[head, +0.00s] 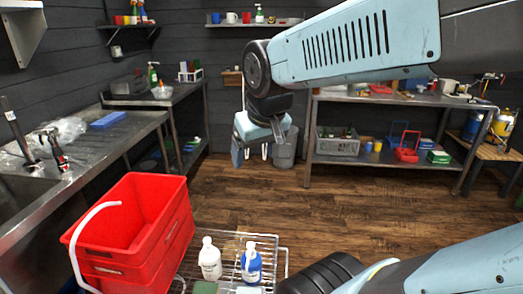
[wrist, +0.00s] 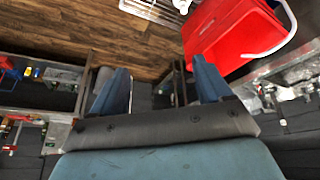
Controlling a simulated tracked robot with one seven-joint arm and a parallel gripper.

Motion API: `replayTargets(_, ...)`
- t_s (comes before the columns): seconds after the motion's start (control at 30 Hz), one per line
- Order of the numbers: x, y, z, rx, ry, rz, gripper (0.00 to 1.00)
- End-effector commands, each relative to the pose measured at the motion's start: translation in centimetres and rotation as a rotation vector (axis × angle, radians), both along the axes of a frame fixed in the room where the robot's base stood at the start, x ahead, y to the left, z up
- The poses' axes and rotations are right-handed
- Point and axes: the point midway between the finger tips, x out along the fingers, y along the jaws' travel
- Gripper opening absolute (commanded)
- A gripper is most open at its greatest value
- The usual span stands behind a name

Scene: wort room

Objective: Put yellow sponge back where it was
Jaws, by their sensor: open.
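I cannot make out a yellow sponge in either view. My gripper (head: 258,148) hangs in the middle of the room in the head view, in front of the back wall. In the wrist view my gripper (wrist: 160,82) shows two blue fingers spread well apart, with nothing between them. A blue flat block (head: 108,119) lies on the steel counter at the left. A green piece (head: 205,287) shows at the bottom edge on the wire rack, partly cut off.
A red crate (head: 118,262) with a white handle stands at the front left; it also shows in the wrist view (wrist: 220,32). A white bottle (head: 210,260) and a blue bottle (head: 251,264) stand on the wire rack (head: 234,238). A steel bench (head: 400,98) stands back right. The middle floor is clear.

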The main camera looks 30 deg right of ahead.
Motion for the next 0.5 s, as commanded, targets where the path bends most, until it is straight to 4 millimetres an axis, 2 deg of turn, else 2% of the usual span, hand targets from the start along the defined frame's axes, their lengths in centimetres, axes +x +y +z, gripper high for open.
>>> replayTargets(0.03,-0.9,0.1,0.6,0.012,-0.017,-0.008,0.78)
replayTargets(0.2,-2.8,-0.3,1.5,0.039,-0.044,-0.022,0.78)
replayTargets(0.5,-3.2,-0.1,1.7,0.046,-0.051,-0.025,0.78)
